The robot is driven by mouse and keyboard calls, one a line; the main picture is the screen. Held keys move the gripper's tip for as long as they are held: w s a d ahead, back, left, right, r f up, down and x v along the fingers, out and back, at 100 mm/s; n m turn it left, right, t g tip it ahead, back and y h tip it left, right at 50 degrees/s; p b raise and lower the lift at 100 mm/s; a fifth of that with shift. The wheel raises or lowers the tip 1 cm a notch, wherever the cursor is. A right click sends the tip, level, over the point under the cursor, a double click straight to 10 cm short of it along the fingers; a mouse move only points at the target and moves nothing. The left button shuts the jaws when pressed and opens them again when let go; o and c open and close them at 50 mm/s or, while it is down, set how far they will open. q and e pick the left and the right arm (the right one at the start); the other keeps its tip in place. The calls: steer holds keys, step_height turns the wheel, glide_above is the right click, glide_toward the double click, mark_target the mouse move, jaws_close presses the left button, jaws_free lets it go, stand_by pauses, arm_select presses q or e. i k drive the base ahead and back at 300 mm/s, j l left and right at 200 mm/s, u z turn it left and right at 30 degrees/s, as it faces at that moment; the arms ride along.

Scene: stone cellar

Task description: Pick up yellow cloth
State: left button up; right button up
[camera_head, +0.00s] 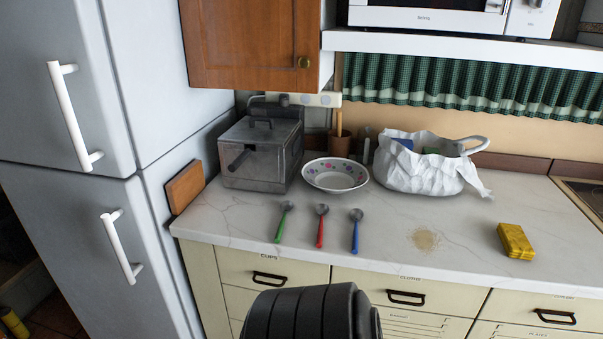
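The yellow cloth (515,241) is a folded block with darker markings. It lies on the right part of the white marble counter (385,246), near the front edge. A brown crumbly stain (424,240) is on the counter to its left. A black ribbed part of my own body shows at the bottom middle. Neither of my grippers is in view, so nothing is seen touching the cloth.
Green, red and blue-handled spoons (321,226) lie left of the stain. Behind them stand a metal fryer (262,150), a flowered bowl (335,175) and a white bag (425,170). A shelf with a microwave (430,17) hangs above. A fridge (70,150) stands left.

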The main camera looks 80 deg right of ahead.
mark_target(514, 241)
steer(key=z, duration=2.6)
